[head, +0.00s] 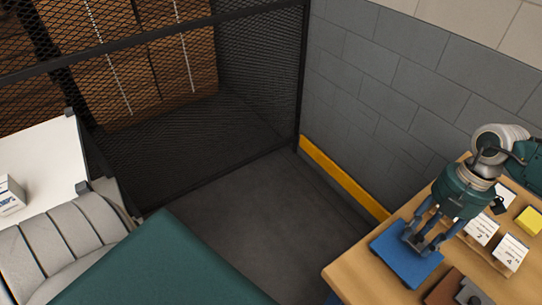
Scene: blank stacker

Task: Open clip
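My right gripper (420,243) points down over a blue pad (389,251) on the wooden table at the lower right. Its fingers are spread apart, with no held object clearly visible between them. The fingertips are at or just above the pad; I cannot tell if they touch it. A dark brown plate with a small grey metal piece (469,291) lies at the bottom edge, right of the pad. This piece may be the clip, but it is small and partly cut off. My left gripper is not in view.
White numbered cards (510,252) stand in a holder right of the gripper, near a yellow block (528,221). The wooden table (353,282) meets a grey block wall (365,90). A black mesh fence (150,100) stands behind. A white box (10,196) sits at far left.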

